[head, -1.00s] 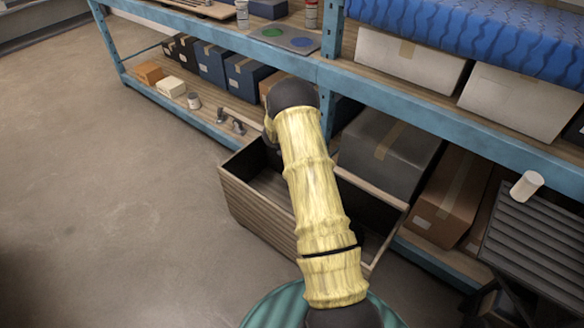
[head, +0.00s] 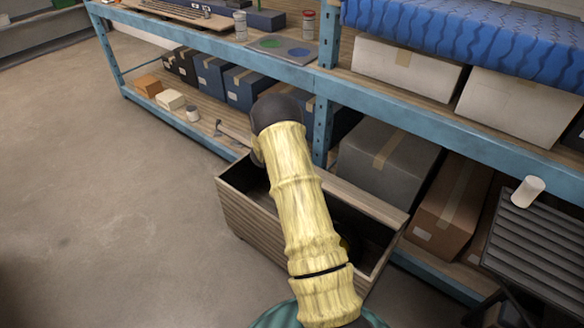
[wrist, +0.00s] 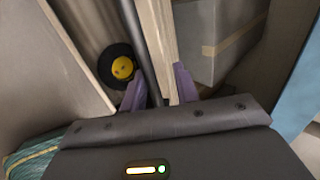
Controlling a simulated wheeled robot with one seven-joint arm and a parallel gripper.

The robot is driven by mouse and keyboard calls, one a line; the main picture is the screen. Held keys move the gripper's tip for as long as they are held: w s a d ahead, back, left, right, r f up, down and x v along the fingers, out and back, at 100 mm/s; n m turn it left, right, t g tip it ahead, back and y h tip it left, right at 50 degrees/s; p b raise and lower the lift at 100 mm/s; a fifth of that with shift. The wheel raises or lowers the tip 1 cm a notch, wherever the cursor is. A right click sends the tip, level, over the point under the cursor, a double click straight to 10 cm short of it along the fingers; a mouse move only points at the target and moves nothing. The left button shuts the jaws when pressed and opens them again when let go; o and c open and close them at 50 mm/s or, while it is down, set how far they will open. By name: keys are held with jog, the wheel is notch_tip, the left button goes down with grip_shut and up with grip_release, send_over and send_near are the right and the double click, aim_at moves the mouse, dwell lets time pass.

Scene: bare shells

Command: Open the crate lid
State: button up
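The wooden crate (head: 247,222) stands on the floor in front of the shelving, open at the top, with a dark interior. A pale wooden board, apparently the lid (head: 365,203), shows raised along the crate's shelf side; my arm hides part of it. In the wrist view the board (wrist: 158,40) runs down between the purple fingers of my gripper (wrist: 160,90), beside a dark strip. The fingers stand on both sides, close to it; whether they press on it is unclear. In the head view my gripper is hidden behind my arm. A black disc with a yellow centre (wrist: 122,68) lies inside the crate.
Blue shelving (head: 323,130) stands close behind the crate. A grey box (head: 385,160) and a brown box (head: 450,212) sit on its lower shelf near the board. A ridged dark surface with a white cylinder (head: 527,191) is at right. The floor at left is clear.

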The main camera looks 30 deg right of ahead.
jog(key=p+v, duration=1)
jog(key=v, duration=0.9)
jog(key=shift+d+r+p, duration=0.35)
jog(key=shift+r, duration=0.1)
dwell(1.1)
jog(key=shift+w, duration=0.15)
dwell(0.5)
jog(key=s+a+r+n+t+y, duration=0.4)
jog(key=a+r+n+y, duration=0.2)
jog(key=a+r+n, duration=0.8)
jog(key=s+a+n+g+y, duration=0.1)
jog(key=s+n+g, duration=0.3)
jog(key=s+n, duration=1.3)
jog(key=s+r, duration=0.1)
jog(key=s, duration=0.3)
jog(key=shift+n, duration=0.4)
jog(key=shift+a, duration=0.15)
grip_shut()
jog(key=shift+w, duration=0.1)
